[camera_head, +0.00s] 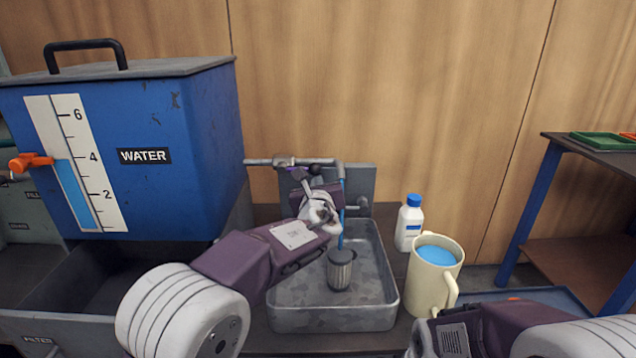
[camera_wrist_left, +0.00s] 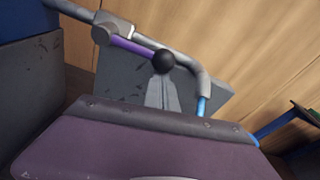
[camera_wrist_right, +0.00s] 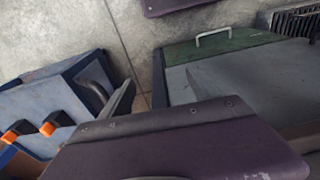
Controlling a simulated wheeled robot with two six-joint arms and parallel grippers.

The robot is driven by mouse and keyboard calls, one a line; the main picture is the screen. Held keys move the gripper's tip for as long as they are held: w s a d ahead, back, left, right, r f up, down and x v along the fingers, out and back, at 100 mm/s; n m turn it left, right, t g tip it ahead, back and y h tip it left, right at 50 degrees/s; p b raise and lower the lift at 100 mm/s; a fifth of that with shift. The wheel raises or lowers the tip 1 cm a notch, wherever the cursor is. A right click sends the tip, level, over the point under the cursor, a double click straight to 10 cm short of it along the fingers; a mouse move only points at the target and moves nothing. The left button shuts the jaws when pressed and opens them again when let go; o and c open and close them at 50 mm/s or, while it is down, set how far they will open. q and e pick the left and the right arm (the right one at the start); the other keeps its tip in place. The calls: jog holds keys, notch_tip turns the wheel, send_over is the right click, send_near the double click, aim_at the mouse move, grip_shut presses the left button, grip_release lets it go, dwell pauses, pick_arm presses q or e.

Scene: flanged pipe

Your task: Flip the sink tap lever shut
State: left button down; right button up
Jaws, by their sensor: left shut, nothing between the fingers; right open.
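The sink tap is a grey pipe (camera_head: 318,162) that bends down over the metal sink (camera_head: 335,319). A blue stream (camera_head: 341,215) runs from its spout; it also shows in the left wrist view (camera_wrist_left: 202,106). The tap lever is a purple bar (camera_wrist_left: 134,46) ending in a black ball knob (camera_wrist_left: 163,61). My left gripper (camera_wrist_left: 163,82) is shut and empty, its fingertips at the knob; contact cannot be told. In the head view my left wrist partly hides the tap. My right gripper (camera_wrist_right: 108,95) is open and empty, away from the sink at the lower right.
A grey ribbed cylinder (camera_head: 340,272) stands in the sink under the stream. Right of the sink are a white bottle (camera_head: 409,225) with a blue cap and a cream jug (camera_head: 432,279) holding blue liquid. A large blue water tank (camera_head: 190,160) stands left. A shelf (camera_head: 590,160) is far right.

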pick_arm(q)
jog(key=shift+d+r+n+b, duration=0.1)
jog(key=shift+r+n+b, duration=0.25)
jog(key=shift+r+n, duration=0.15)
jog(key=shift+d+r+n+h+b, duration=0.1)
jog(key=shift+r+n+h+b, duration=0.2)
jog(key=shift+r+n+b, duration=0.55)
jog(key=a+r+n+t+h+b, duration=0.1)
jog(key=a+r+n+b, duration=0.4)
jog(key=n, duration=0.9)
jog(key=shift+a+r+t, duration=0.4)
jog(key=shift+a+r, duration=0.6)
jog(key=shift+r, duration=1)
jog(key=shift+n, duration=0.25)
